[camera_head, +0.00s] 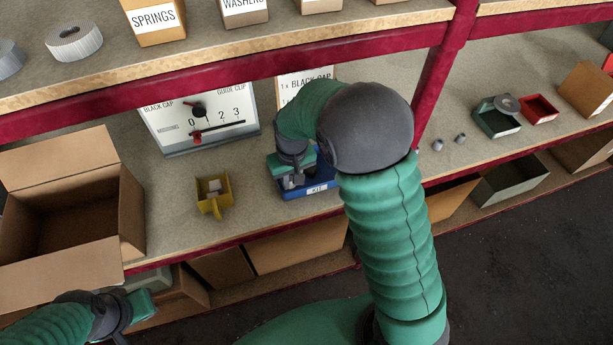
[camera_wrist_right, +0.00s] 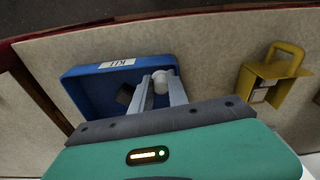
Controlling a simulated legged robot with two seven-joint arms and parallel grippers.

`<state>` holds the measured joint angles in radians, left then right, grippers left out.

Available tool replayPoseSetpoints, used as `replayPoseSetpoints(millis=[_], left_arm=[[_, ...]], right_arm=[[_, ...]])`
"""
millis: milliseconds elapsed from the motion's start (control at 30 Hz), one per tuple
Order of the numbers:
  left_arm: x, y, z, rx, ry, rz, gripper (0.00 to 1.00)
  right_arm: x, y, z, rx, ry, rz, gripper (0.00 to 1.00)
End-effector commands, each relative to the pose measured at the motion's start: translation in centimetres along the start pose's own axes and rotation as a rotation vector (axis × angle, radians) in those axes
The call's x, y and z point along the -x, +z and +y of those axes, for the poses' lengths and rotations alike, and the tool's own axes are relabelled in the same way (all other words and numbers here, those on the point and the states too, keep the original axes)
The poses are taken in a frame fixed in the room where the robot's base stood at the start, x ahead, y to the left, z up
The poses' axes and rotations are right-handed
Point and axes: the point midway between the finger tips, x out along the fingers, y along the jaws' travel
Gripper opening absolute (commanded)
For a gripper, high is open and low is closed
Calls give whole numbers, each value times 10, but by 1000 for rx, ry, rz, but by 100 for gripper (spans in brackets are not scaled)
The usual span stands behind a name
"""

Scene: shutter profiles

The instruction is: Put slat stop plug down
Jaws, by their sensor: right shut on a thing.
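The slat stop plug, a small white cylinder (camera_wrist_right: 162,80), is between the fingers of my right gripper (camera_wrist_right: 160,88) in the right wrist view. My right gripper is shut on it, over the blue KIT tray (camera_wrist_right: 82,85). I cannot tell whether the plug touches the tray floor. In the head view, my right gripper (camera_head: 297,178) is over the blue tray (camera_head: 320,188), and the plug is hidden there. A dark piece (camera_wrist_right: 124,95) lies in the tray beside the fingers. My left gripper (camera_head: 135,310) is at the lower left, its fingers unclear.
A yellow bin (camera_head: 205,206) with pale pieces stands left of the tray. An open cardboard box (camera_head: 130,215) is further left. A board with a slider (camera_head: 165,140) stands behind. Two small grey parts (camera_head: 449,141) and green and red bins (camera_head: 540,108) are on the right.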

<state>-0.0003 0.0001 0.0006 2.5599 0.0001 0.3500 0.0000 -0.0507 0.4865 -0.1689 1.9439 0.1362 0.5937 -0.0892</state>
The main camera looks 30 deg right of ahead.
Motion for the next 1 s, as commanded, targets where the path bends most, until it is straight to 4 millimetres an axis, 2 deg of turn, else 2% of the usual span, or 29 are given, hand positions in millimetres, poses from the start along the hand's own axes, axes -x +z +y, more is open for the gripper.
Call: replayPoseSetpoints(millis=[100,300,367,567,733,767,800,1000], left_arm=[[0,0,0,1,0,0,0],[0,0,0,1,0,0,0],[0,0,0,1,0,0,0],[-2,0,0,1,0,0,0],[-2,0,0,1,0,0,0],[-2,0,0,1,0,0,0],[-2,0,0,1,0,0,0],[-2,0,0,1,0,0,0]], right_arm=[[-2,-4,22,-4,2,-1,0],[-6,-9,48,0,1,0,0],[-10,-9,51,1,0,-2,0],[-41,-5,52,1,-1,-3,0],[-41,-5,51,1,0,0,0],[-41,-5,51,1,0,0,22],[-41,-5,51,1,0,0,28],[-41,-6,50,2,0,0,29]])
